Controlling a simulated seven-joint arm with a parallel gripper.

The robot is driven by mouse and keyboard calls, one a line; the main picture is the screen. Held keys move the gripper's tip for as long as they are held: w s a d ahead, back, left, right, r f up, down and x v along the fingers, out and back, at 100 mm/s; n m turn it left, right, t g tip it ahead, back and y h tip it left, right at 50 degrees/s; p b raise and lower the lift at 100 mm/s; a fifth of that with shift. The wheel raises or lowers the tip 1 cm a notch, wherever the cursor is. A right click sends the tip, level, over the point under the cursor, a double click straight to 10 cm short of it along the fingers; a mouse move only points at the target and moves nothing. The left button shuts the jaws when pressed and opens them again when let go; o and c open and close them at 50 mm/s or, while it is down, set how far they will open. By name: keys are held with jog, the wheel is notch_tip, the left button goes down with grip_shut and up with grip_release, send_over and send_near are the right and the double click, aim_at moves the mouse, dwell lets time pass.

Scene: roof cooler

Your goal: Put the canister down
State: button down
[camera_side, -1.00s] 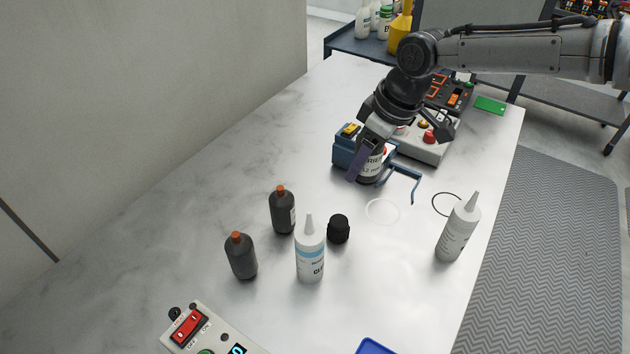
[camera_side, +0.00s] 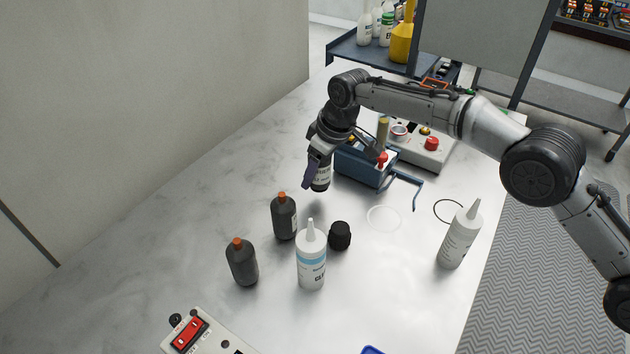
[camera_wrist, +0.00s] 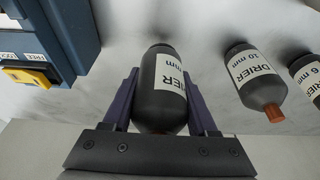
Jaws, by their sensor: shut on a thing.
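My gripper (camera_side: 313,178) is shut on a dark canister (camera_side: 322,178) with a white label, left of the blue device. In the wrist view the canister (camera_wrist: 162,88) sits between the two purple fingers (camera_wrist: 160,100), its label reading "DRIER" and "mm". It looks upright in the side view and close to the table; I cannot tell whether its base touches. Two similar dark canisters with orange caps stand nearer the camera, one (camera_side: 284,216) just ahead and one (camera_side: 242,262) further left. They also show in the wrist view, labelled 10 mm (camera_wrist: 254,75) and 6 mm (camera_wrist: 308,75).
The blue device (camera_side: 362,166) with a blue bracket (camera_side: 408,185) stands right of my gripper. The marble table (camera_side: 225,185) is clear to the left.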

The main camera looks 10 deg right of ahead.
aim_at(315, 183)
jog(key=shift+w+a+f, duration=0.15)
jog(key=shift+w+f, duration=0.05)
jog(key=shift+f, duration=1.4)
jog(key=shift+f, duration=0.2)
jog(key=shift+c, duration=1)
grip_release()
jog(key=shift+f, duration=0.1)
jog(key=v, duration=1.2)
jog(key=shift+r, duration=0.2)
